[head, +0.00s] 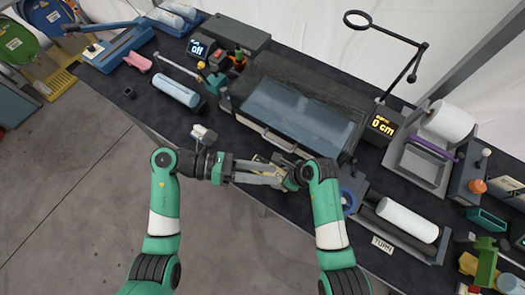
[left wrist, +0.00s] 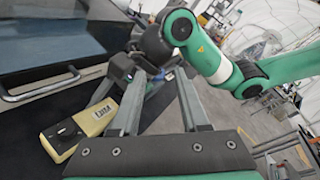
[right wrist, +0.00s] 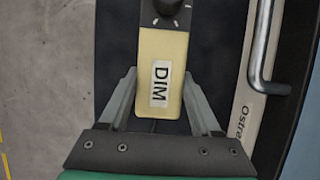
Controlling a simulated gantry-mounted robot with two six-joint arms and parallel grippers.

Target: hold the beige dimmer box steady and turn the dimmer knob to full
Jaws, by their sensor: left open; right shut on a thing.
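The beige dimmer box (right wrist: 174,50) lies on the dark tabletop near its front edge, with a white DIM label (right wrist: 160,83) and a black dimmer knob (right wrist: 168,8), cut off at the top of the right wrist view. My right gripper (right wrist: 160,88) is shut on the box, one finger on each side at the label end. In the left wrist view the box (left wrist: 82,128) and knob (left wrist: 67,130) lie left of my left gripper (left wrist: 158,70), which is open with nothing between its fingers. In the head view the arms partly hide the box.
A clear-lidded tray machine (head: 300,112) with a front handle (head: 275,140) stands just behind the box. A blue roll (head: 175,90) lies to the left. A white roll (head: 408,220) and a TURN label (head: 382,244) are to the right.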

